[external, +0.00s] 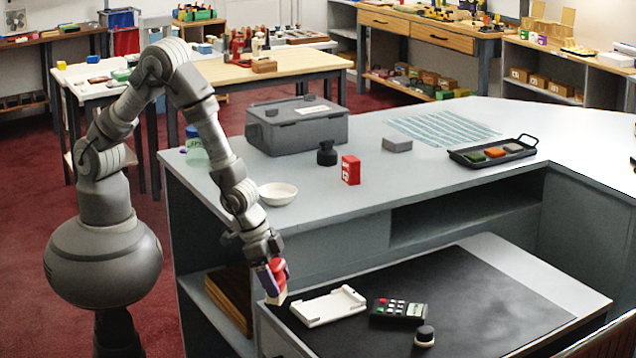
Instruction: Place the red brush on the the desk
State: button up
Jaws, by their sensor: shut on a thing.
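The red brush (279,268) is in my gripper (271,271), with its pale end pointing down. The brush's pale tip is close to the desk's left edge. I cannot tell whether it touches the surface or hangs just above it. The fingers partly hide the brush.
A white tray (328,306), a dark card terminal (398,312) and a black-knobbed object (425,336) are on the mat. The mat's right and back are clear. The higher counter (350,205) behind holds a white bowl (277,194), a red box (350,170) and a grey case (296,130).

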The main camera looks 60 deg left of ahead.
jog(key=shift+f, duration=0.75)
jog(key=w+d+b, duration=0.1)
jog(key=w+d, duration=0.2)
jog(key=d, duration=0.1)
jog(key=w+d+f+b, duration=0.1)
jog(key=w+d, duration=0.2)
jog(key=d, duration=0.1)
jog(key=w+d+b, duration=0.2)
jog(key=w+d, duration=0.2)
jog(key=shift+d+f, duration=0.3)
jog(key=shift+d, duration=0.05)
notch_tip(320, 180, down, 4)
jog(key=shift+r+b, duration=0.2)
jog(key=shift+b, duration=0.65)
jog(key=shift+a+r, duration=0.1)
jog(key=shift+r, duration=0.05)
jog(key=o, duration=0.6)
jog(key=shift+f, duration=0.2)
jog(key=o, duration=0.5)
jog(key=shift+c, duration=0.2)
